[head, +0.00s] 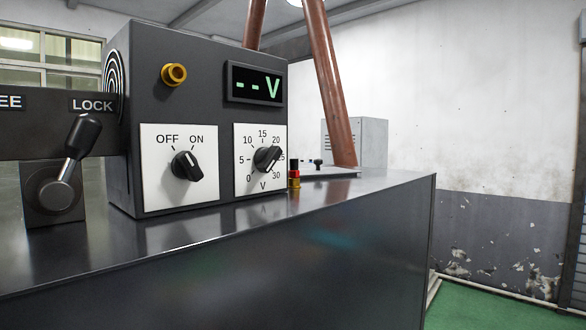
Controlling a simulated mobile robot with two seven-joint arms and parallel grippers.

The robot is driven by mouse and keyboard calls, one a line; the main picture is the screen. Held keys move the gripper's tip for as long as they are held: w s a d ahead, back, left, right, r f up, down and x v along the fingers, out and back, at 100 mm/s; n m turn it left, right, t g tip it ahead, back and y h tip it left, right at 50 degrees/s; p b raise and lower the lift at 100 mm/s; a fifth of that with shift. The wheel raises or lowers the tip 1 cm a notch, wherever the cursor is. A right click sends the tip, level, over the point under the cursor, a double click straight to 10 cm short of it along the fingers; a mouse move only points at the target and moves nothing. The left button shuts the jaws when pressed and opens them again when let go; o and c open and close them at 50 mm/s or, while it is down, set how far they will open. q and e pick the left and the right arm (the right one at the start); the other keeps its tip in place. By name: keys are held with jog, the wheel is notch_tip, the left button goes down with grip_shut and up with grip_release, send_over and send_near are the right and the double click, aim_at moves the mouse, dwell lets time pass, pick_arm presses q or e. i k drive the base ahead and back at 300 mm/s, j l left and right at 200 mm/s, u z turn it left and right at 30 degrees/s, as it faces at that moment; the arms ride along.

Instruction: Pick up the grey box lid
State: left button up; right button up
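A light grey box (374,142) with slots on its left face stands behind the dark control box, at the right of the head view. One copper-brown pipe partly covers it. I cannot tell whether its top is a separate lid. No other grey lid can be made out. Neither of my grippers is in view.
A dark control box (195,95) with two knobs and a "--V" display stands on the dark metal table (330,222). A lever (72,160) marked LOCK is at left. A small red-and-brass fitting (294,175) and a pale plate (335,171) lie beyond. Green floor (480,308) is clear at right.

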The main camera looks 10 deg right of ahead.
aim_at(319, 171)
jog(key=i+l, duration=0.15)
jog(key=l, duration=0.2)
jog(key=i+l+u, duration=0.1)
jog(key=l, duration=0.3)
jog(key=i+l+u, duration=0.1)
jog(key=i+l, duration=0.15)
jog(key=l, duration=0.15)
jog(key=i+l, duration=0.1)
jog(key=l, duration=0.25)
jog(key=i, duration=0.4)
jog(key=k+l+u, duration=0.15)
jog(key=l, duration=0.15)
jog(key=l+u, duration=0.2)
jog(key=k+l, duration=0.05)
